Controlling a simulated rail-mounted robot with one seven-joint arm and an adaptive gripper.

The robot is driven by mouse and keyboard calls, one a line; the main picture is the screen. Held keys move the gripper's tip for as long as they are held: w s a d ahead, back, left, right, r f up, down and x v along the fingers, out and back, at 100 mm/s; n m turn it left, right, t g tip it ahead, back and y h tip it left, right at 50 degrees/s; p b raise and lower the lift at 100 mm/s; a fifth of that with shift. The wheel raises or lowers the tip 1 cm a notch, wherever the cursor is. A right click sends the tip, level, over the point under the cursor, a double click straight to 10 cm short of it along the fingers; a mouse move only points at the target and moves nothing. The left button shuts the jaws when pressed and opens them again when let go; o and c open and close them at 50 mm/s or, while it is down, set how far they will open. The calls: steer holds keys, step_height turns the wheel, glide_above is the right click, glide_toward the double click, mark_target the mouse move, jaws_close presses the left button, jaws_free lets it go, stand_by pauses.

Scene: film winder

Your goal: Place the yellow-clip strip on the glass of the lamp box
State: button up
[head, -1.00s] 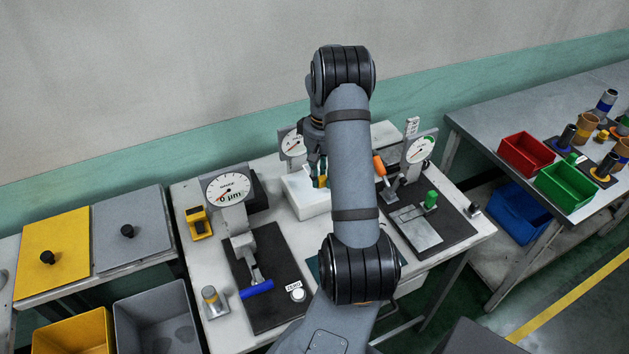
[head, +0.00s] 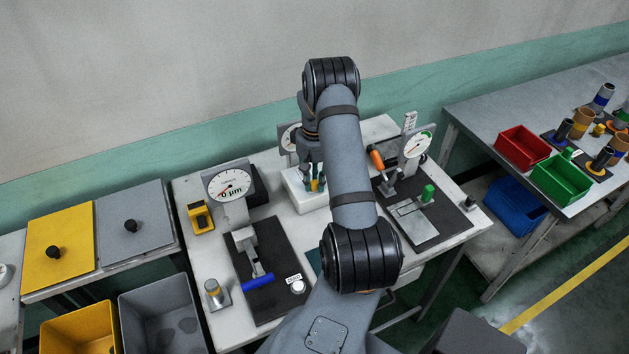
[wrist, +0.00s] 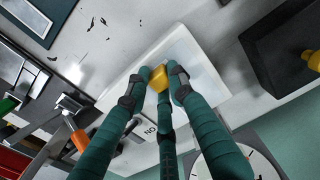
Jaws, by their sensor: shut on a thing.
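My gripper (head: 315,186) has dark teal fingers and points down over the lamp box (head: 298,200), a white block in the middle of the bench. In the wrist view the fingers (wrist: 156,84) are shut on the yellow clip (wrist: 158,77) of the strip. The lamp box (wrist: 200,62) lies behind the clip there, its pale top partly covered by the fingers. Only the yellow clip of the strip shows clearly; the rest is hidden or too small to make out. I cannot tell whether clip or strip touches the glass.
A dial gauge (head: 229,184) with a blue-handled stand is left of the box. Another gauge (head: 418,144) and an orange handle (head: 377,159) stand at the right. A third dial (head: 289,137) is close behind the box. Dark scraps (wrist: 95,22) lie on the bench.

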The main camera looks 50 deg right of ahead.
steer(key=o, duration=0.9)
steer(key=shift+o, duration=0.2)
step_height(320, 180, up, 12)
steer(key=b, duration=0.1)
steer(key=shift+r+b, duration=0.2)
steer(key=shift+b, duration=0.1)
